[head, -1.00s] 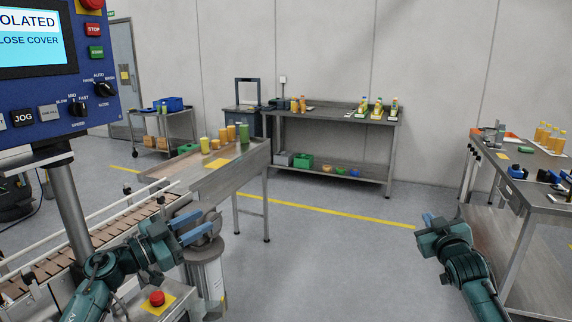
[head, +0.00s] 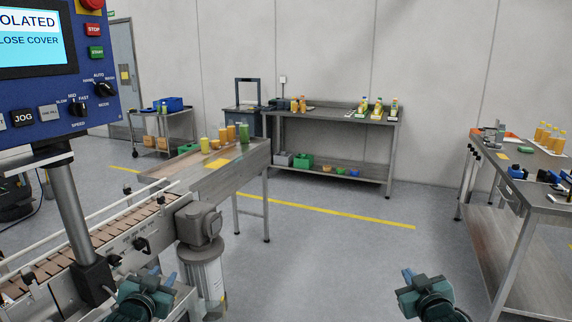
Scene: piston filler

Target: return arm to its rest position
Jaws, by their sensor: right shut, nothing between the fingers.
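My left gripper (head: 163,275) is low in the head view, left of centre, in front of the conveyor's side. Its two blue fingers point up and away and stand apart, with nothing seen between them. My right gripper (head: 408,274) is low and right of centre, over open floor. Its blue fingers are together and empty. Both arms show only at the bottom edge; the rest of them is out of view.
The conveyor (head: 110,222) with its grey motor (head: 199,224) lies close to my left gripper. The control panel (head: 50,75) stands at upper left. A steel workbench (head: 520,190) is at right. Floor between is clear.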

